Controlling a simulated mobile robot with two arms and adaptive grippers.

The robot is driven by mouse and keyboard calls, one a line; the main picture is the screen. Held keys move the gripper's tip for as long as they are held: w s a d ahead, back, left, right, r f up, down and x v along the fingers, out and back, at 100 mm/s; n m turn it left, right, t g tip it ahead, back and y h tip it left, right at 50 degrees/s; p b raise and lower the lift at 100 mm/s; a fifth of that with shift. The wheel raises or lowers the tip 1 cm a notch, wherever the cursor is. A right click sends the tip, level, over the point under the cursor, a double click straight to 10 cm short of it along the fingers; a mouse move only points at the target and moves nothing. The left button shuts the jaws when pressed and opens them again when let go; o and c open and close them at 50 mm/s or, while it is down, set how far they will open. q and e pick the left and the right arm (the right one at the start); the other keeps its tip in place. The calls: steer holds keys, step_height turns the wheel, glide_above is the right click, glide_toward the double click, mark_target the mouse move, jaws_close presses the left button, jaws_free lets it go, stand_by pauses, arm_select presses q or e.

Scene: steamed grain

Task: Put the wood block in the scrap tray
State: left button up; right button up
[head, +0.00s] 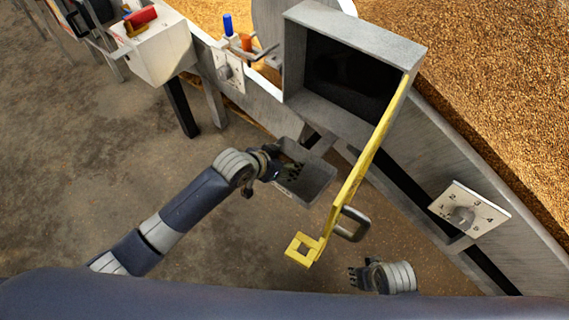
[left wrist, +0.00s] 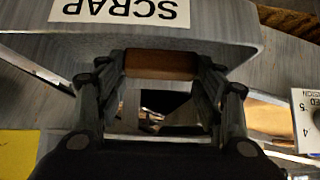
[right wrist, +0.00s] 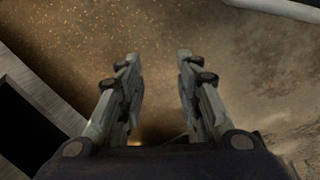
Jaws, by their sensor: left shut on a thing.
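The wood block (left wrist: 162,65) is a brown piece between the fingertips of my left gripper (left wrist: 160,75), which is shut on it. In the head view my left gripper (head: 275,167) is at the left side of the grey scrap tray (head: 318,183), and I cannot make out the block there. The tray also shows in the left wrist view (left wrist: 225,30), with its SCRAP label upside down. I cannot tell whether the block touches the tray. My right gripper (head: 358,276) is low at the front; its fingers (right wrist: 160,65) are apart and empty.
A grey open box (head: 350,70) stands behind the tray. A yellow bar (head: 358,170) with a square end slants down from it, right of the tray. A numbered dial plate (head: 468,212) is at right. A white box (head: 155,45) stands at back left. Left floor is clear.

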arm_select(q)
steer(key=shift+f, duration=0.5)
arm_select(e)
steer(key=shift+w+r, duration=0.1)
steer(key=shift+r, duration=0.55)
arm_select(q)
steer(key=shift+f, duration=0.15)
steer(key=o, duration=0.6)
steer(key=shift+r, duration=0.25)
steer(key=shift+p+v, duration=1.6)
steer(key=shift+v, duration=4.35)
arm_select(e)
steer(key=s+f, duration=0.4)
steer(key=f, duration=0.6)
steer(key=shift+s+d+f+g, duration=0.15)
steer(key=shift+d+f+g, duration=0.1)
steer(key=shift+f+g, duration=0.1)
